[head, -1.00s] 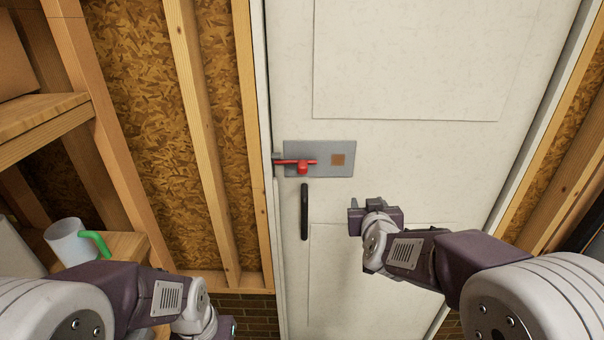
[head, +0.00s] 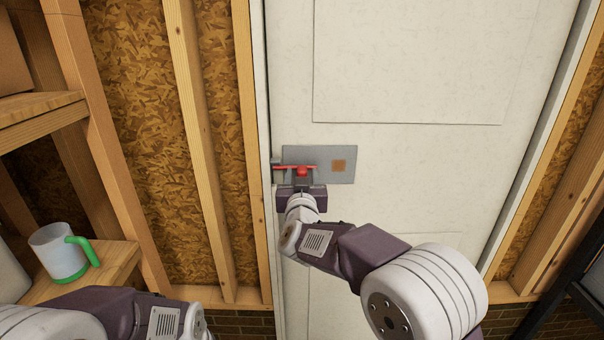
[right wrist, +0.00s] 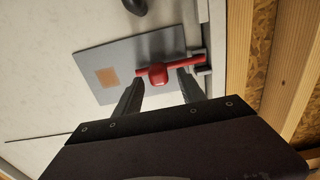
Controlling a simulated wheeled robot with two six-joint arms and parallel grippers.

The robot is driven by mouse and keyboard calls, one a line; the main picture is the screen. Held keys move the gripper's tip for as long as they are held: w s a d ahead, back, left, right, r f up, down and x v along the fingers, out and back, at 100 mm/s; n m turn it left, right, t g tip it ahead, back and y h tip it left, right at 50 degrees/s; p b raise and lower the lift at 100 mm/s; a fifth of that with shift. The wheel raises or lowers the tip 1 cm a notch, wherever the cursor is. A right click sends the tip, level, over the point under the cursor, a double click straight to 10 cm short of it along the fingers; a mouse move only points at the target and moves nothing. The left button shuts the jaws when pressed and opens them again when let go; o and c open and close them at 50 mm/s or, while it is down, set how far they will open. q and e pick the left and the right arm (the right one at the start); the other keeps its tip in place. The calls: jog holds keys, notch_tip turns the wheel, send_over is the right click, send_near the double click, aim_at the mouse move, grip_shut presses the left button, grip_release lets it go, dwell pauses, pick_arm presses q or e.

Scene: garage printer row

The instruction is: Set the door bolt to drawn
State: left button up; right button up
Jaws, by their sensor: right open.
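The red door bolt (head: 302,171) with its round knob lies level on a grey plate (head: 322,152) on the white door. Its bar reaches left to the grey keeper (head: 278,172) at the door's edge. In the right wrist view the bolt's knob (right wrist: 157,75) sits between the fingertips, and the bar's end is at the keeper (right wrist: 201,72). My right gripper (head: 302,177) is open at the knob, one finger on each side; it also shows in the right wrist view (right wrist: 158,85). I cannot tell whether the fingers touch the knob. My left gripper is out of view.
A brown square (head: 338,165) marks the plate's right part. The black door handle (right wrist: 136,5) is below the plate, hidden behind my right arm in the head view. A white mug with a green handle (head: 58,252) stands on a wooden shelf (head: 118,262) at left.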

jog(key=shift+w+d, duration=0.1)
jog(key=shift+w, duration=0.35)
grip_shut()
dwell(1.1)
